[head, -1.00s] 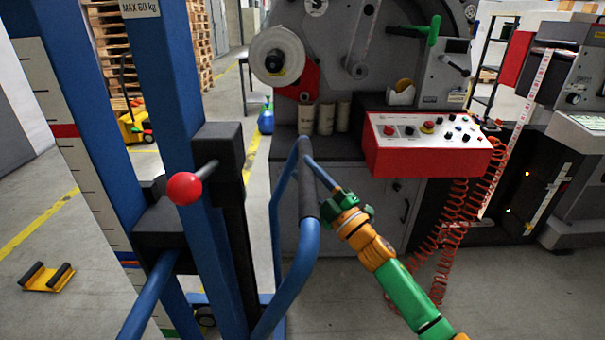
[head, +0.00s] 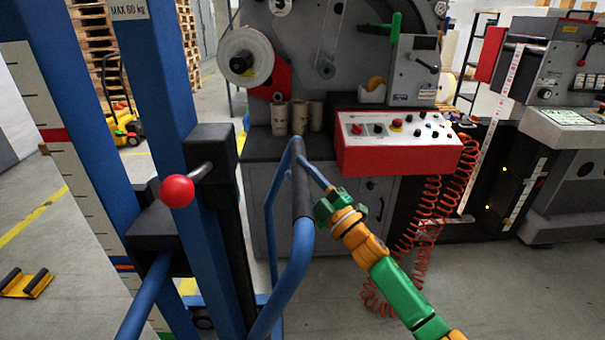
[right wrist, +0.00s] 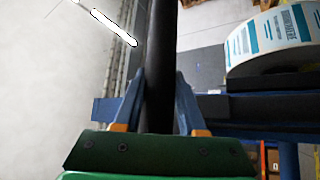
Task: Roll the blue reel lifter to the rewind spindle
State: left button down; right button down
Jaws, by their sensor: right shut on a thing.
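The blue reel lifter fills the left of the head view, with its blue mast (head: 160,95), black carriage block (head: 212,165), red ball knob (head: 177,190) and bent blue push handle (head: 290,285). My right gripper (head: 318,196) is shut on the handle's dark grip (head: 302,185); in the right wrist view its fingers (right wrist: 159,100) straddle the dark bar (right wrist: 161,45). A label reel (right wrist: 275,42) shows at right there. The grey machine (head: 300,95) stands ahead, a white roll (head: 232,48) on its left hub. I cannot tell which hub is the rewind spindle. My left gripper is out of view.
A red-sided control box (head: 400,155) juts from the machine, with coiled red hoses (head: 428,225) below. Another machine (head: 560,180) stands at right. A yellow wheel chock (head: 28,283) lies on the floor at left. Open floor (head: 500,290) shows at lower right.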

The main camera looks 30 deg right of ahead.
jog(key=shift+r, duration=0.4)
jog(key=c, duration=0.7)
grip_release()
jog(key=shift+y, duration=0.3)
jog(key=shift+o, duration=1)
jog(key=shift+w+a+f, duration=0.1)
jog(key=shift+f, duration=0.05)
jog(key=shift+f, duration=0.1)
jog(key=shift+s+f, duration=0.25)
jog(key=shift+s, duration=0.05)
jog(key=b+v, duration=0.1)
jog(key=v, duration=0.5)
jog(key=shift+s+b, duration=0.25)
jog(key=shift+b, duration=0.05)
jog(key=shift+r, duration=0.1)
